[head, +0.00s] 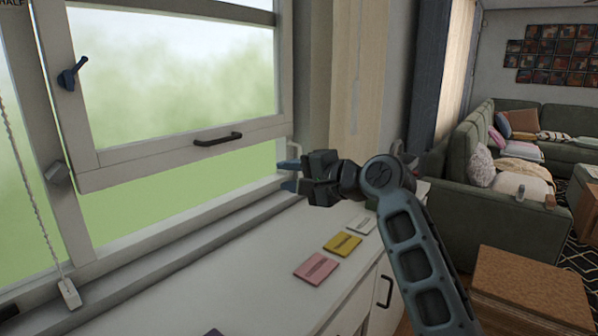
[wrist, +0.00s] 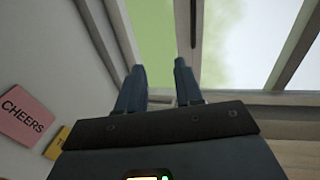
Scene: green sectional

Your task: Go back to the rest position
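My gripper (head: 291,175) is at the end of my raised arm, above the white counter (head: 240,265) and close to the window frame. In the wrist view my gripper (wrist: 160,80) shows two blue fingers apart with nothing between them. They point toward the window, where the green outside and part of the frame show. The window sash (head: 185,150) with its dark handle (head: 217,139) is to the left of my gripper in the head view. I cannot tell whether the fingers touch the frame.
A pink card (head: 316,268), a yellow card (head: 342,243) and a pale card (head: 361,224) lie on the counter. The pink card also shows in the wrist view (wrist: 27,117). A brown-topped box (head: 532,285) and a green sofa (head: 510,215) stand at the right.

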